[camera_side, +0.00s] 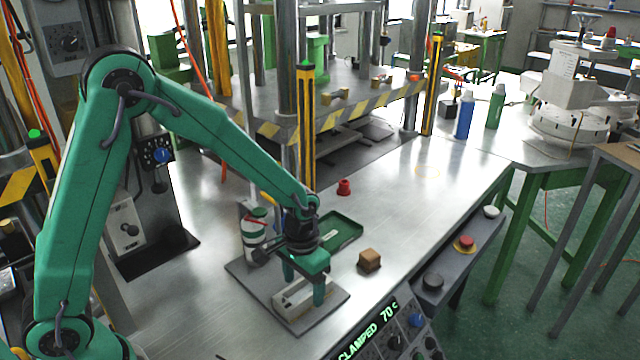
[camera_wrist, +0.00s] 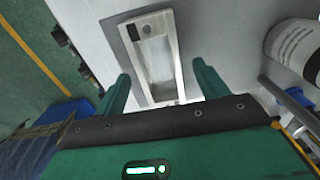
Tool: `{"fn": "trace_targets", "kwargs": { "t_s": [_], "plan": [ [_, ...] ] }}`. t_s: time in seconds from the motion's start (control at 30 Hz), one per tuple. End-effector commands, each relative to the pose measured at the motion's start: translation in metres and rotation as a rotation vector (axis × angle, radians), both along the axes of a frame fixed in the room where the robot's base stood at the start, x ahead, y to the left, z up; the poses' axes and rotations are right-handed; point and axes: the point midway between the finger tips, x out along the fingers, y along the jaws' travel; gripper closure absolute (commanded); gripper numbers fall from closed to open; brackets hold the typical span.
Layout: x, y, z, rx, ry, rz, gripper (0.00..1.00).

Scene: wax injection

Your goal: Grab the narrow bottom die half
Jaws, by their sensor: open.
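The narrow bottom die half (camera_side: 293,297) is a pale grey, long, low block on a dark grey plate (camera_side: 322,312) at the front of the steel bench. In the wrist view the die half (camera_wrist: 155,55) shows a long shallow hollow and a dark square at its far end. My gripper (camera_side: 303,290) points down over it, open. In the wrist view my gripper (camera_wrist: 162,72) has one green finger on each side of the die half's near end, with gaps between. Part of the die half is hidden by a finger in the side view.
A white bottle (camera_side: 254,236) stands just left of my gripper. A green tray (camera_side: 340,232) lies behind it and a brown block (camera_side: 369,260) to the right. A small red piece (camera_side: 344,187) stands farther back. The right rear bench top is mostly clear.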

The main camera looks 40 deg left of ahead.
Motion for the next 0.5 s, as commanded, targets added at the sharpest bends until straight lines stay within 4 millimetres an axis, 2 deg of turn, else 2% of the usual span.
{"fn": "trace_targets", "kwargs": {
  "t_s": [0.2,0.5],
  "plan": [
    [-0.0003,0.0000,-0.0139,0.000,0.000,0.000,0.27],
    [-0.0002,0.0000,-0.0141,0.000,0.000,0.000,0.27]
  ]
}}
